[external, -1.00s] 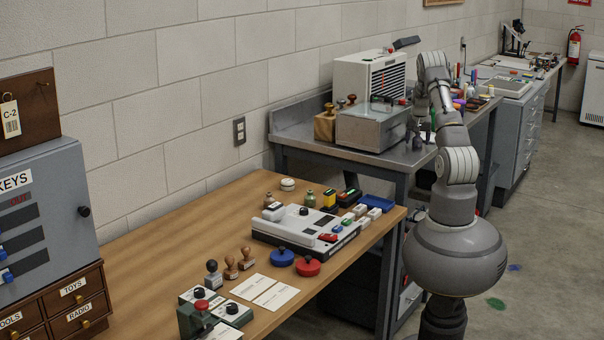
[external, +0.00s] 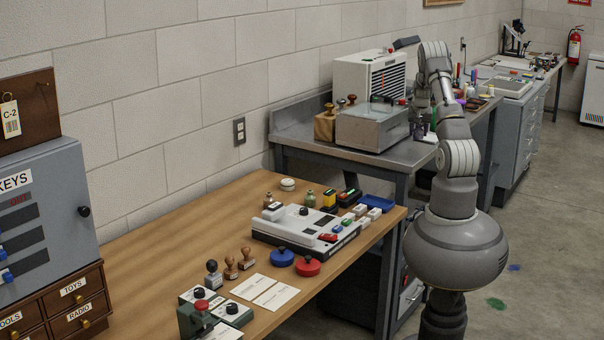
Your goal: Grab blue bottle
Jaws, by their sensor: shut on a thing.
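My gripper (external: 419,130) points down over the grey metal bench (external: 395,158), just right of the clear-lidded box. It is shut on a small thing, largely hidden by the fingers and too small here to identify. A purple-blue and white patch shows at the fingers. I cannot make out a blue bottle for certain. Several small coloured bottles and pots (external: 474,100) stand behind and right of my arm on the bench, partly hidden by it.
A grey box with a clear lid (external: 372,128) stands close left of my gripper, with a white slatted unit (external: 368,80) behind it. Wooden-handled stamps (external: 329,122) stand further left. The wooden table (external: 180,240) in front holds a console (external: 305,225) and stamps.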

